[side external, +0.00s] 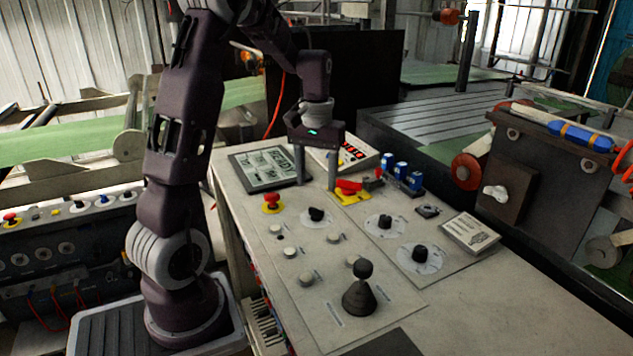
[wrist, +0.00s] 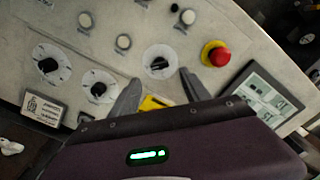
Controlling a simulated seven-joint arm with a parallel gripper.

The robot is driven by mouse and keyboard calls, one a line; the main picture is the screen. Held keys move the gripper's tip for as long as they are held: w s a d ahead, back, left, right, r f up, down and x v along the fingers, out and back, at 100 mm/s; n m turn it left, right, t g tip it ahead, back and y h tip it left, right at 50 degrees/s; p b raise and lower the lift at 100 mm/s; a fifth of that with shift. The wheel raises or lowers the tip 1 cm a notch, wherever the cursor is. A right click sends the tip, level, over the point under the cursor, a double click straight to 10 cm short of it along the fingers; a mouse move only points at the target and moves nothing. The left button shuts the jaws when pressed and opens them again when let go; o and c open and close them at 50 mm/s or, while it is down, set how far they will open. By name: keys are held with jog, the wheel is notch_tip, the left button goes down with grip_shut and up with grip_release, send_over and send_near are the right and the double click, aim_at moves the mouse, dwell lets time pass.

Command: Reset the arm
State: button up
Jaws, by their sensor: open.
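My arm is bent over the control desk (side external: 262,250), and my gripper (side external: 318,186) hangs above its far part with the fingers pointing down. The two fingers are spread apart with nothing between them. In the wrist view my gripper (wrist: 160,92) also shows its two fingers apart at the lower middle. A red switch handle on a yellow base (side external: 350,196) sits by the right finger; I cannot tell whether they touch. In the wrist view the yellow base (wrist: 154,103) shows between the fingers, partly hidden by the gripper body.
The desk holds a red emergency button (side external: 271,201), several knobs, a black joystick (side external: 360,290), a dark display panel (side external: 268,167), blue switches (side external: 402,173) and a small label plate (side external: 469,233). A machine with rollers (side external: 545,170) stands at right. Open air lies above the desk's near half.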

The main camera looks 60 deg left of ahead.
jog(key=s+d+r+m+t, duration=0.2)
jog(key=s+d+r+m, duration=0.1)
jog(key=d+r, duration=0.55)
jog(key=s+d+m+t, duration=0.3)
jog(key=s+d+m, duration=0.2)
jog(key=s+d, duration=0.8)
jog(key=shift+s+d+r+m+t, duration=0.3)
jog(key=shift+d+m, duration=0.1)
jog(key=shift+d, duration=0.2)
jog(key=shift+c, duration=0.4)
